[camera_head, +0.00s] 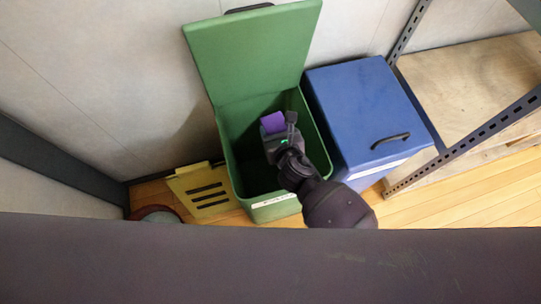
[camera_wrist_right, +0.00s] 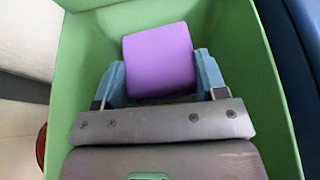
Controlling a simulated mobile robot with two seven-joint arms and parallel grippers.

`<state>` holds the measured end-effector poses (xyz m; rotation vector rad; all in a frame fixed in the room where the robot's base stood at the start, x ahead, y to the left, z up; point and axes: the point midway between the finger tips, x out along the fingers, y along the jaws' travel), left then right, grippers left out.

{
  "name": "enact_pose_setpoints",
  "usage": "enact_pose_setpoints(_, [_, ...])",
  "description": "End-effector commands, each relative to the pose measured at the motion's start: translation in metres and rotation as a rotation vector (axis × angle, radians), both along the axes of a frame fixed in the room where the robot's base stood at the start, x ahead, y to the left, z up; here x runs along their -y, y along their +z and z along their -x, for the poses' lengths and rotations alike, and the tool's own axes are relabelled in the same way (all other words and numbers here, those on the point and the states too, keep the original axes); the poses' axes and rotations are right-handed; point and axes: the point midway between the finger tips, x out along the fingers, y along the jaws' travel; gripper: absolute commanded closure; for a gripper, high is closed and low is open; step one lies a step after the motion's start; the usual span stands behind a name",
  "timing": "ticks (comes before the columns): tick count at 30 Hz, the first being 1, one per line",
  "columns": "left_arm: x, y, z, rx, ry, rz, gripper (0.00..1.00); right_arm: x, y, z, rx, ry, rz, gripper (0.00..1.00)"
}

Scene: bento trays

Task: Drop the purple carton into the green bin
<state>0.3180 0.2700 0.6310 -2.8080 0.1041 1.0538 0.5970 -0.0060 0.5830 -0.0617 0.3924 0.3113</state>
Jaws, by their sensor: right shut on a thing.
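The purple carton (camera_head: 272,122) is over the open mouth of the green bin (camera_head: 235,155) in the head view. My right gripper (camera_head: 279,130) is shut on it. In the right wrist view the carton (camera_wrist_right: 158,62) sits between the two blue-grey fingers of the right gripper (camera_wrist_right: 160,80), with the bin's green walls (camera_wrist_right: 245,70) around it. The bin's lid (camera_head: 252,50) stands open, tilted back toward the wall. How far the carton is above the bin's floor is hard to tell. My left gripper is not in view.
A blue bin (camera_head: 365,100) with a closed lid stands right beside the green bin. A metal shelf with wooden boards (camera_head: 470,85) is at the right. A yellow slotted panel (camera_head: 202,190) and a round reddish-brown thing (camera_head: 157,214) are at the left.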

Motion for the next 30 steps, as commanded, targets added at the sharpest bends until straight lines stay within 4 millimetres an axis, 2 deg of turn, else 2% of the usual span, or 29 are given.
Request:
enact_pose_setpoints(11, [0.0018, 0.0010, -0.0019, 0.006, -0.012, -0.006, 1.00, 0.0000, -0.0011, -0.0011, 0.004, 0.000, -0.001, 0.57])
enact_pose_setpoints(12, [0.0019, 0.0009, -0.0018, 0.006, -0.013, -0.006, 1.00, -0.0001, -0.0012, -0.0010, 0.004, 0.000, -0.001, 0.32])
enact_pose_setpoints(17, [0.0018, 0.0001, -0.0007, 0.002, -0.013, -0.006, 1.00, -0.0001, -0.0015, -0.0008, 0.003, 0.000, -0.001, 0.07])
enact_pose_setpoints(18, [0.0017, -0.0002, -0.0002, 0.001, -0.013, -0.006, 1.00, 0.0000, -0.0016, -0.0008, 0.003, 0.000, -0.001, 0.05])
enact_pose_setpoints(26, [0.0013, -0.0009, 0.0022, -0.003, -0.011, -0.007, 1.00, 0.0003, -0.0014, 0.0001, 0.002, 0.000, 0.000, 0.05])
enact_pose_setpoints(30, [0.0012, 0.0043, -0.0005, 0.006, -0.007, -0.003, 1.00, 0.0030, 0.0041, 0.0070, 0.005, 0.001, 0.000, 0.05])
